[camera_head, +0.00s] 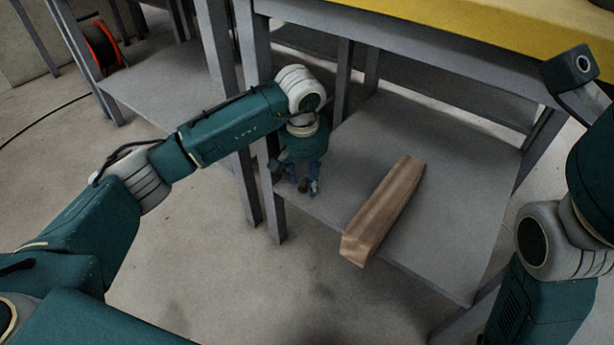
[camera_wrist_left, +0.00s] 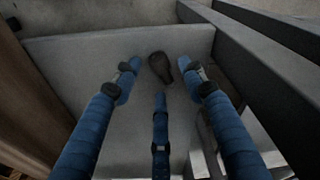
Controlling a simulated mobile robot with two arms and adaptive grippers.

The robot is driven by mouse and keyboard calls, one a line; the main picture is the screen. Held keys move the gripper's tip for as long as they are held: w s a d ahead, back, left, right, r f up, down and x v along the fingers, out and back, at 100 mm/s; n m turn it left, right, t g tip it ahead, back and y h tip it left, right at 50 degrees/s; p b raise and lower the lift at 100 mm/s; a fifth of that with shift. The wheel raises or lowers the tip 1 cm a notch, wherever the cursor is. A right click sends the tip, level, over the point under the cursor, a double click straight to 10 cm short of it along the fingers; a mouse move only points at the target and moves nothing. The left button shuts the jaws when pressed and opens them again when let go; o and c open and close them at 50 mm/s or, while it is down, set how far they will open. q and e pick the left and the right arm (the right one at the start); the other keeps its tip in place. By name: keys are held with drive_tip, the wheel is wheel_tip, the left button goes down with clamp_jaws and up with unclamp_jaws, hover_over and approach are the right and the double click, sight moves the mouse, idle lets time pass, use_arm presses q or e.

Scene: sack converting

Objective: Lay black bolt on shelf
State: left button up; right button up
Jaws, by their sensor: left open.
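The black bolt (camera_wrist_left: 160,67) is a small dark piece lying on the grey lower shelf (camera_wrist_left: 95,45), seen in the left wrist view. It sits between the spread blue fingers of my left gripper (camera_wrist_left: 160,84), just beyond the tip of the middle finger, with a gap to each side finger. In the head view my left gripper (camera_head: 305,188) points down over the front left corner of the shelf (camera_head: 462,195), open. There the bolt is mostly hidden among the fingers. My right arm shows at the right edge, but its gripper is out of view.
Grey table legs (camera_head: 222,85) stand close to the left arm. A yellow tabletop (camera_head: 450,28) is above. Shelf room is free right of the sack.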

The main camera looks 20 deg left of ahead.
use_arm(q)
drive_tip(key=shift+r, duration=0.1)
wheel_tip(320, 180, up, 12)
drive_tip(key=s, duration=0.2)
drive_tip(key=shift+f, duration=0.2)
idle(0.4)
